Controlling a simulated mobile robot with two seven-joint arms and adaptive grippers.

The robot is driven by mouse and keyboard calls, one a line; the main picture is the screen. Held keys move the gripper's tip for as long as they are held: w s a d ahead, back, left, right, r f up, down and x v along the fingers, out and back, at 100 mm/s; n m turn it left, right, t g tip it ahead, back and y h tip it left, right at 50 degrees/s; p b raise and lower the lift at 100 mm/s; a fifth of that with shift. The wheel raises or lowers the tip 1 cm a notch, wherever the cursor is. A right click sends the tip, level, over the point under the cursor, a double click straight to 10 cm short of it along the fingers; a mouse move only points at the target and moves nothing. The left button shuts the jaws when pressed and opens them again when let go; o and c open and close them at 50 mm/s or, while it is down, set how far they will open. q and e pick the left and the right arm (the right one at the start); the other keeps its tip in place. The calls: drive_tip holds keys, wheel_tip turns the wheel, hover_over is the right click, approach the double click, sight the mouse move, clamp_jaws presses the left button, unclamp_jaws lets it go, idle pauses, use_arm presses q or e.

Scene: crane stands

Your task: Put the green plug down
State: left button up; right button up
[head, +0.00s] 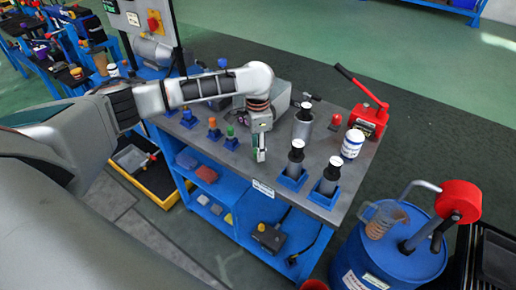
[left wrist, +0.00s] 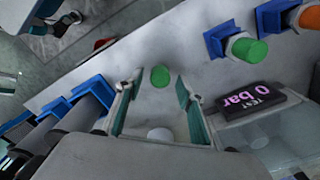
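My left gripper (head: 259,157) points down at the front edge of the grey bench. In the left wrist view its two fingers (left wrist: 158,105) are spread apart, with clear gaps to a round green plug (left wrist: 160,76) between them. My right gripper is in neither view.
The bench (head: 222,150) carries several dark-topped cylinders in blue stands (head: 292,180), right of the gripper. A white jar (head: 352,144) and a red lever device (head: 368,118) stand farther right.

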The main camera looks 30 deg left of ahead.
use_arm(q)
drive_tip(key=shift+f+b, duration=0.25)
drive_tip(key=shift+b, duration=0.7)
drive_tip(key=shift+s+r+b, duration=0.1)
drive_tip(key=shift+r+b, duration=0.2)
wheel_tip(320, 180, up, 12)
drive_tip(key=p, duration=0.3)
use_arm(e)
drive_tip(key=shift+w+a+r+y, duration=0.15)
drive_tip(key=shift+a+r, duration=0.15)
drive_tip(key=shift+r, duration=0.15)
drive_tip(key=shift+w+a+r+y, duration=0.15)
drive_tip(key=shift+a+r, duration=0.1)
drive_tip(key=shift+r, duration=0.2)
use_arm(q)
drive_tip(key=shift+s+a+f, duration=0.1)
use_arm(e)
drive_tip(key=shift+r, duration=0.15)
